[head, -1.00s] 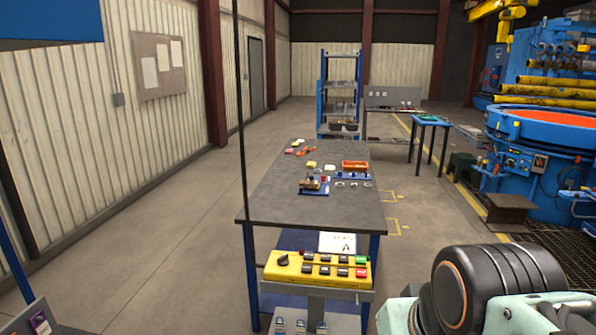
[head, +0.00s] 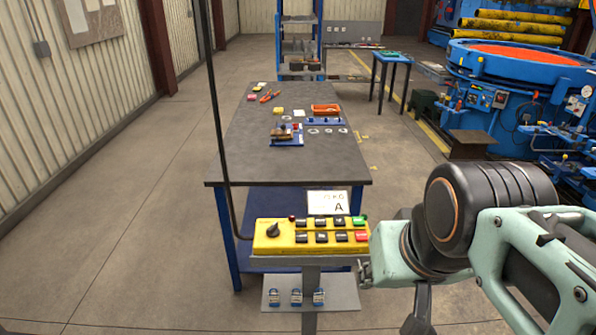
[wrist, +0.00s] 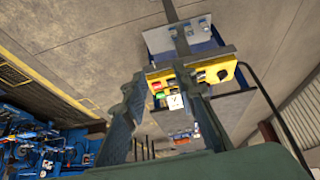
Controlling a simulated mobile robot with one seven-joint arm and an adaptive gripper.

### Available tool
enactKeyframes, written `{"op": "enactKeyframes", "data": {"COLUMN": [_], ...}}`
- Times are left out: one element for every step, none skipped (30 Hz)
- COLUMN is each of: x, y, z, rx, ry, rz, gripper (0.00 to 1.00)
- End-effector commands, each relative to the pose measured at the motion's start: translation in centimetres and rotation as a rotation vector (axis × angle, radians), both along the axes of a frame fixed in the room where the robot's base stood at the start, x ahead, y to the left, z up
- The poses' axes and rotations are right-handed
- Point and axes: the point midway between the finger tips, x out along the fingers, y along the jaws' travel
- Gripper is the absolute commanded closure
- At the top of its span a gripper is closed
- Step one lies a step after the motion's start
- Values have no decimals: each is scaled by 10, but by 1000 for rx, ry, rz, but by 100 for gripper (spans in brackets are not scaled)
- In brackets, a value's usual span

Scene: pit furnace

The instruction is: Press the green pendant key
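In the wrist view the pendant (wrist: 221,75) appears turned around, and the green key (wrist: 161,96) shows between my fingers. My gripper (wrist: 160,82) has its two dark fingers spread apart with nothing held. In the head view my arm comes in from the right, close to the pendant's right end.
A white card marked A (head: 328,203) stands behind the pendant. Below it is a grey shelf (head: 345,296) with several padlocks. A black cable rises at the pendant's left. The dark table (head: 250,150) holds small parts and an orange tray (head: 326,110). Floor to the left is clear.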

Motion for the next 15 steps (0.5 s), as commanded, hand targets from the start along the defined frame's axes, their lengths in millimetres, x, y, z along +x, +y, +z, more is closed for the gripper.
{"op": "enactKeyframes", "data": {"x": [0,0,0,0,0,0,0,0,0,0,0,0,0,0,0], "y": [0,0,0,0,0,0,0,0,0,0,0,0,0,0,0], "z": [0,0,0,0,0,0,0,0,0,0,0,0,0,0,0], "rx": [0,0,0,0,0,0,0,0,0,0,0,0,0,0,0], "ry": [0,0,0,0,0,0,0,0,0,0,0,0,0,0,0], "rz": [0,0,0,0,0,0,0,0,0,0,0,0,0,0,0], "gripper": [74,74,74,74,74,74,74,77,82,85,88,93,96,99,100]}}
